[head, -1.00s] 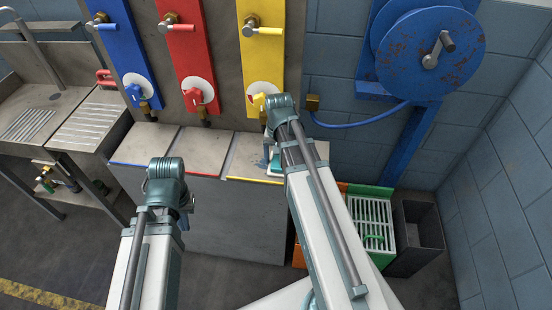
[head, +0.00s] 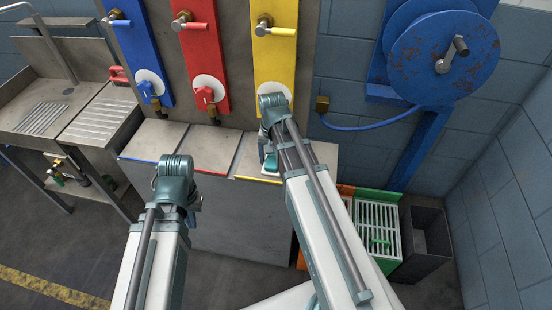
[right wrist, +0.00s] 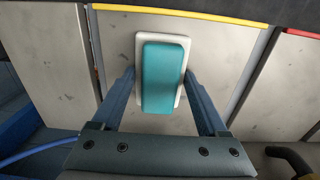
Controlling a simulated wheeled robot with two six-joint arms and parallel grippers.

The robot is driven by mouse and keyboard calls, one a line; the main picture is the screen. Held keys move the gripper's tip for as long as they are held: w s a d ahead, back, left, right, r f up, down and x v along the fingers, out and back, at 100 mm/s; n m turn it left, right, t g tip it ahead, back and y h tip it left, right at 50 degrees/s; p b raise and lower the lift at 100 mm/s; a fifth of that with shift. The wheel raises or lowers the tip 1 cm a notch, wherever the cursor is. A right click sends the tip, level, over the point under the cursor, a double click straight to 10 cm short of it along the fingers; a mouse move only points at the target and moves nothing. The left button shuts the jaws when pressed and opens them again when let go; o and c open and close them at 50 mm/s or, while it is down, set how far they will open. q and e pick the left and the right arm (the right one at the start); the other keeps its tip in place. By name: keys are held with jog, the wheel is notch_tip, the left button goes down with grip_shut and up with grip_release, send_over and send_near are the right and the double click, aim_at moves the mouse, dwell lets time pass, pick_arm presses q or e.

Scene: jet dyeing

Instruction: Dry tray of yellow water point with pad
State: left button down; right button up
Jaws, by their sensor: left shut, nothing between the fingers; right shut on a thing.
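The yellow water point (head: 274,52) is a yellow panel on the wall. Its tray (head: 248,163) is a grey metal top with a yellow front edge, and it fills the middle of the right wrist view (right wrist: 220,60). My right gripper (head: 267,150) is shut on a teal pad with a white base (right wrist: 163,75), one finger on each side. The pad is at the tray surface near the yellow edge; I cannot tell whether it touches. No clear water shows on the tray. My left gripper (head: 192,204) is shut and empty, in front of the counter.
The blue (head: 137,50) and red (head: 203,60) water points stand to the left, with trays alongside. A sink (head: 70,105) is at the far left. A blue hose reel (head: 440,60), a green crate (head: 380,225) and a dark bin (head: 425,240) are at the right.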

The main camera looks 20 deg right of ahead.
jog(key=shift+w+a, duration=0.55)
jog(key=shift+a, duration=0.3)
jog(key=shift+w+a, duration=0.55)
jog(key=shift+a, duration=0.25)
jog(key=shift+f, duration=0.15)
jog(key=shift+c, duration=0.6)
jog(key=shift+s+d, duration=0.6)
jog(key=shift+d, duration=0.35)
jog(key=shift+s+d, duration=0.55)
jog(key=shift+d, duration=0.35)
jog(key=shift+s+d, duration=0.6)
jog(key=shift+d, duration=0.25)
jog(key=shift+s+d, duration=0.6)
jog(key=shift+d, duration=0.25)
jog(key=shift+w, duration=0.15)
